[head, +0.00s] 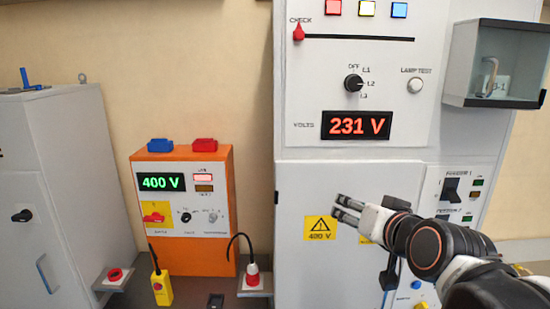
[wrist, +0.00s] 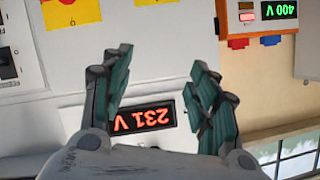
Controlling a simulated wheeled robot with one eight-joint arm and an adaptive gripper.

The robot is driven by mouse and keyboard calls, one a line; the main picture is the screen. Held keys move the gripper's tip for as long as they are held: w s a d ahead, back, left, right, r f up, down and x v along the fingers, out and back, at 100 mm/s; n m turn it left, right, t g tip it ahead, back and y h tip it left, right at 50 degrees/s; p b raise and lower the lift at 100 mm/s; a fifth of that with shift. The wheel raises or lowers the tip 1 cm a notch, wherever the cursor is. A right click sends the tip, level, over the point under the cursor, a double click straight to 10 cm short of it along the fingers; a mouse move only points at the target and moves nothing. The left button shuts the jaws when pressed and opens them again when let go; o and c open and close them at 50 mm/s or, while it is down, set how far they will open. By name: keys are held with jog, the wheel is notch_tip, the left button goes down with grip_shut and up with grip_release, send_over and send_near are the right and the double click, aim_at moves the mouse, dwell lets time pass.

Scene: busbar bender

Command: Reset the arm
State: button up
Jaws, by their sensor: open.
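My gripper (head: 345,211) is at the right of the head view, in front of the lower door of the white cabinet (head: 300,180). Its fingers point left, close to the yellow 400 V warning label (head: 320,229). In the wrist view my gripper (wrist: 162,80) shows two teal-padded fingers spread apart with nothing between them. The wrist picture is upside down; the red 231 V display (wrist: 144,117) shows between and beyond the fingers. In the head view this display (head: 356,125) sits below the rotary selector knob (head: 353,83). My arm hides part of the cabinet's lower right.
An orange box (head: 190,253) reading 400 V stands left of the cabinet. A grey cabinet (head: 60,150) is at the far left. A glass-fronted case (head: 500,65) juts out at the upper right. A plug with a black cable (head: 251,272) and a yellow pendant (head: 161,287) are low in front.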

jog(key=s+d+f+n+g+b, duration=0.1)
jog(key=s+f+b, duration=0.4)
jog(key=f, duration=0.6)
jog(key=s+d+f+n+g+h+b, duration=0.1)
jog(key=s+f+g+b, duration=0.2)
jog(key=f, duration=0.9)
jog(key=s+d+f+g+h+b, duration=0.1)
jog(key=s+f+g+b, duration=0.1)
jog(key=s+f+b, duration=0.5)
notch_tip(320, 180, down, 5)
jog(key=b, duration=0.3)
jog(key=shift+s+r+n+g, duration=0.15)
jog(key=shift+n+g, duration=0.15)
jog(key=shift+n, duration=0.1)
dwell(1.1)
